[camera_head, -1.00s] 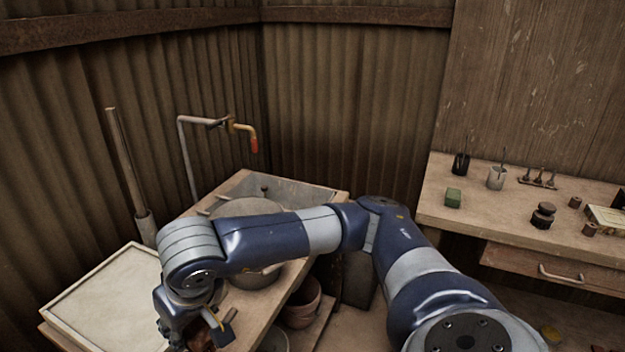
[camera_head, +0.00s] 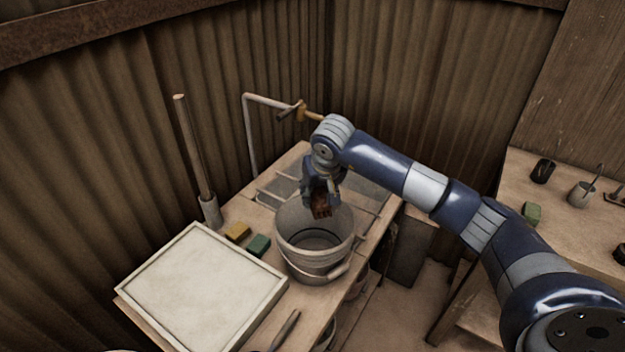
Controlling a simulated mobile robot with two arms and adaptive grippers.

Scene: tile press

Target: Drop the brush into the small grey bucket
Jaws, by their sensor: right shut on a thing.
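The grey bucket (camera_head: 316,268) stands upright on the wooden table, its open top facing up, with a handle at its front right. My right gripper (camera_head: 321,196) points down over the bucket's back part. It is shut on a small reddish-brown thing (camera_head: 321,208), which seems to be the brush. The fingers hide much of it, so its full shape cannot be told. The held thing appears above the bucket's opening; its exact height over the rim is unclear. My left gripper is not in view.
A pale framed board (camera_head: 203,290) lies left of the bucket, with yellow (camera_head: 237,232) and green (camera_head: 259,246) blocks between. A dark-handled tool (camera_head: 285,329) lies in front. A tap (camera_head: 301,110) and a sink are behind. A bench (camera_head: 520,185) with a grey cup (camera_head: 581,194) stands right.

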